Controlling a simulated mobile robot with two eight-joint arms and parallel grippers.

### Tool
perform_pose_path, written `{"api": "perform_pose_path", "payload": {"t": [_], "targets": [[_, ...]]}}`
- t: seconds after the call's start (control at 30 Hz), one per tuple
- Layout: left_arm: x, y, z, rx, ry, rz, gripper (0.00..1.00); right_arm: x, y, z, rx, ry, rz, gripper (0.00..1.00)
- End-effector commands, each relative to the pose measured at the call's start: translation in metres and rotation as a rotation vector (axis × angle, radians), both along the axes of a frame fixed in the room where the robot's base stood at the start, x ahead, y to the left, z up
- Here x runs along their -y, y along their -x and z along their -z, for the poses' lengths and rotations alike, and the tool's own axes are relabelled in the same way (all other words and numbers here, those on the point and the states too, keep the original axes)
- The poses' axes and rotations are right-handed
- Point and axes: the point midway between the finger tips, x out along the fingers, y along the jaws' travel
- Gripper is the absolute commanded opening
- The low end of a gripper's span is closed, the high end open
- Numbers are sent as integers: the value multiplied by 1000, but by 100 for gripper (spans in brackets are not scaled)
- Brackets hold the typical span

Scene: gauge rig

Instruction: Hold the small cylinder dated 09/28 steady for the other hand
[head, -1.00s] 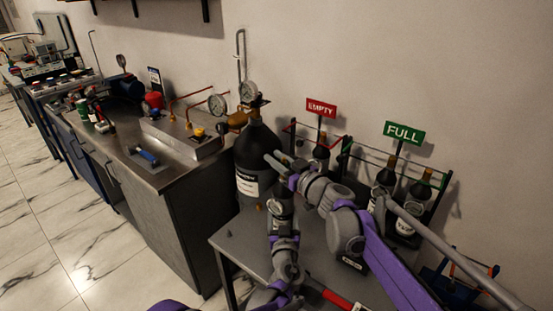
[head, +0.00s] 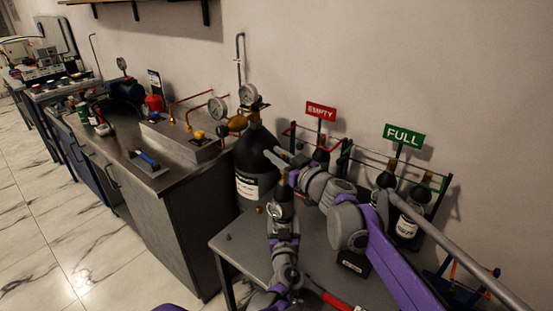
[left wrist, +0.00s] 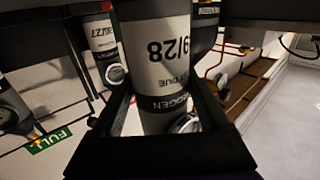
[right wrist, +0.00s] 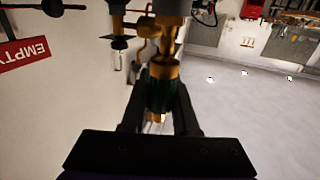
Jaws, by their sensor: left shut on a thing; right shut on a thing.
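The small cylinder dated 09/28 (left wrist: 165,55) fills the middle of the left wrist view. Its pale label reads "9/28" upside down. My left gripper (left wrist: 160,110) is shut around it. In the head view my left gripper (head: 283,208) holds the dark cylinder (head: 284,187) upright above the table. My right gripper (head: 287,172) is close above it. In the right wrist view my right gripper (right wrist: 160,115) is shut on a brass and dark green fitting (right wrist: 162,88). Whether that fitting is joined to the cylinder is hard to tell.
A large black cylinder (head: 258,150) with gauges stands just behind my grippers. An EMPTY sign (head: 321,111) and a FULL sign (head: 404,136) mark racks at the wall. Labelled bottles (head: 408,222) stand under FULL. The grey table's front-left part (head: 245,243) is mostly clear.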

Motion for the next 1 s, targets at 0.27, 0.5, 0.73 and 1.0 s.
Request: {"api": "perform_pose_path", "payload": {"t": [0.27, 0.5, 0.73, 1.0], "targets": [[0, 0, 0, 0, 0, 0, 2, 0, 0, -14, 0, 0, 0, 0], [0, 0, 0, 0, 0, 0, 2, 0, 0, -25, 0, 0, 0, 0], [0, 0, 0, 0, 0, 0, 2, 0, 0, -27, 0, 0, 0, 0], [0, 0, 0, 0, 0, 0, 100, 0, 0, -27, 0, 0, 0, 0]]}}
